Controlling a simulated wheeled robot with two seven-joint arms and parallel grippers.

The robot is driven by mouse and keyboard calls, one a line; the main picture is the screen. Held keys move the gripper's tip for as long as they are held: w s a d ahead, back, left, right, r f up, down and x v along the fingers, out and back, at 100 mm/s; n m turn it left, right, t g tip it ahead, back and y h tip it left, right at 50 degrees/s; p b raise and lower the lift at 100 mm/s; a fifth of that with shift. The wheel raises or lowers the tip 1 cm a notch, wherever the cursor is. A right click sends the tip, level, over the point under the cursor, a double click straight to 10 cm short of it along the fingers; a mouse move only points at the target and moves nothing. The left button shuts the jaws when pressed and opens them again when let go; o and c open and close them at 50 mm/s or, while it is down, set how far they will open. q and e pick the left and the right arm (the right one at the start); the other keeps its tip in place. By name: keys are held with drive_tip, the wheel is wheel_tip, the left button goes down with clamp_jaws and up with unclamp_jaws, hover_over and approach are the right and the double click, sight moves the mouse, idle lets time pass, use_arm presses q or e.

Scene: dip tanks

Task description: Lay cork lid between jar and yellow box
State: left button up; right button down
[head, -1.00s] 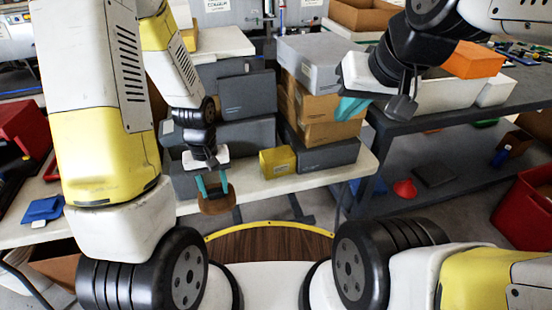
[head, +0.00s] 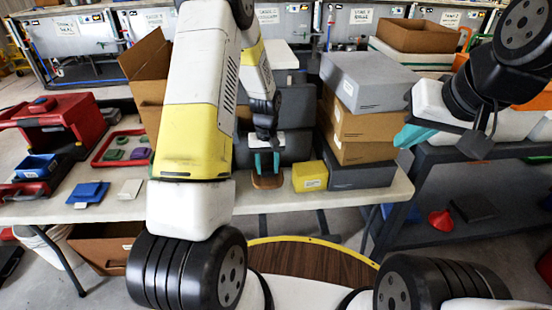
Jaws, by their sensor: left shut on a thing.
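The cork lid (head: 267,181) is a brown piece between the teal fingers of my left gripper (head: 267,164), which is shut on it. Lid and gripper are over the front part of the white table, just left of the yellow box (head: 310,177), with a small gap between. I cannot tell whether the lid touches the tabletop. I cannot make out the jar; my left arm covers part of the table to the left. My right gripper (head: 412,135) is raised at the right, away from the table; its teal fingers show side-on, so their opening is unclear.
Grey boxes stand behind my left gripper. Cardboard and grey boxes (head: 362,130) are stacked behind the yellow box. A red bin (head: 50,125), a red tray and a blue piece (head: 88,193) are at the left. A dark shelf (head: 440,190) stands at the right.

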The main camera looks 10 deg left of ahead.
use_arm(q)
drive_tip(key=shift+f, duration=1.75)
drive_tip(key=shift+f, duration=0.15)
drive_tip(key=o, duration=1.4)
wheel_tip(320, 180, up, 12)
drive_tip(key=shift+r, duration=0.15)
wheel_tip(320, 180, up, 8)
drive_tip(key=t, duration=0.1)
hover_over(268, 170)
drive_tip(key=s, duration=0.3)
drive_tip(key=s+d+r+m+t+h, duration=0.1)
drive_tip(key=s+r+m+t+h, duration=0.15)
drive_tip(key=s+r, duration=1.1)
drive_tip(key=s+t, duration=0.1)
drive_tip(key=s, duration=0.1)
drive_tip(key=s+r+m, duration=0.1)
drive_tip(key=s, duration=0.2)
drive_tip(key=s+d+r+t, duration=0.1)
drive_tip(key=s, duration=0.1)
drive_tip(key=shift+s+r+t, duration=0.25)
drive_tip(key=shift+s+t, duration=0.1)
